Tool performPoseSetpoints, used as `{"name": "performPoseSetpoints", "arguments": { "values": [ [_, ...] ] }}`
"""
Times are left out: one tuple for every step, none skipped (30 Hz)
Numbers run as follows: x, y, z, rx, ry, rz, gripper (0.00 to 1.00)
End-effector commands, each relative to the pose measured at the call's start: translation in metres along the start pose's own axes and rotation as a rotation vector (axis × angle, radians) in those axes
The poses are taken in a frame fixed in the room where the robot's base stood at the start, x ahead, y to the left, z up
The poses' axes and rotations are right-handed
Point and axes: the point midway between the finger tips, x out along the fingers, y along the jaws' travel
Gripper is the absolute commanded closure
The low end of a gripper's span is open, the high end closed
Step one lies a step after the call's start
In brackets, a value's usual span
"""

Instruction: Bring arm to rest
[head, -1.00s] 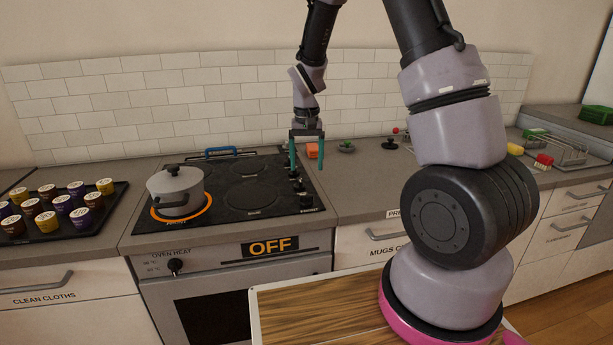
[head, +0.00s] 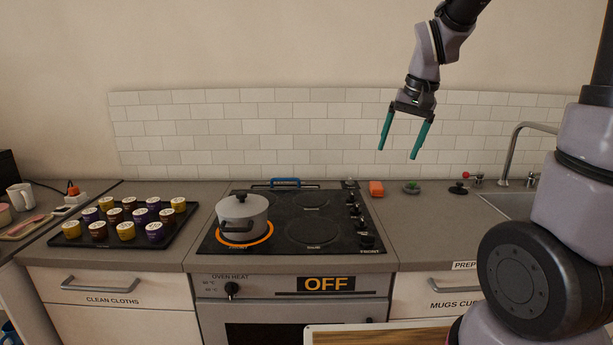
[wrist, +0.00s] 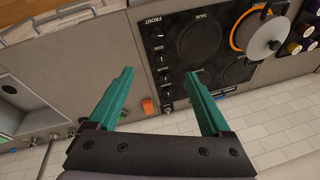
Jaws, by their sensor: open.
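My gripper (head: 401,142) is open and empty in the head view, its two green fingers pointing down. It hangs in the air in front of the tiled wall, above and to the right of the stove. In the wrist view my gripper (wrist: 160,88) shows both green fingers spread apart with nothing between them. The counter and stove lie beyond the fingertips there.
A lidded grey pot (head: 241,213) stands on an orange-ringed burner of the black cooktop (head: 272,245). A tray (head: 72,240) of several cups is at left. An orange block (head: 376,188) and small knobbed items lie right of the cooktop. A faucet (head: 512,150) stands at right.

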Motion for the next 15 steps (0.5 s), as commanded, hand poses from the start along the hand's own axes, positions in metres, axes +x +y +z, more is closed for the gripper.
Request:
{"name": "performPoseSetpoints", "arguments": {
  "values": [
    [-0.023,0.004,0.009,0.009,0.039,-0.024,0.18],
    [-0.034,0.007,0.014,0.014,0.057,-0.035,0.18],
    [-0.047,0.01,0.022,0.018,0.081,-0.049,0.18],
    [-0.057,0.013,0.029,0.023,0.099,-0.059,0.18],
    [-0.066,0.015,0.035,0.027,0.117,-0.069,0.18],
    [-0.078,0.019,0.044,0.03,0.143,-0.082,0.18],
    [-0.086,0.021,0.051,0.033,0.162,-0.09,0.18],
    [-0.093,0.024,0.058,0.035,0.179,-0.098,0.18],
    [-0.102,0.026,0.067,0.038,0.202,-0.109,0.18],
    [-0.107,0.029,0.073,0.042,0.218,-0.115,0.18],
    [-0.112,0.031,0.079,0.043,0.234,-0.122,0.18],
    [-0.117,0.033,0.086,0.045,0.252,-0.128,0.18],
    [-0.121,0.035,0.091,0.047,0.266,-0.133,0.18],
    [-0.124,0.036,0.096,0.048,0.277,-0.136,0.18],
    [-0.127,0.037,0.101,0.049,0.289,-0.14,0.18]
  ]
}}
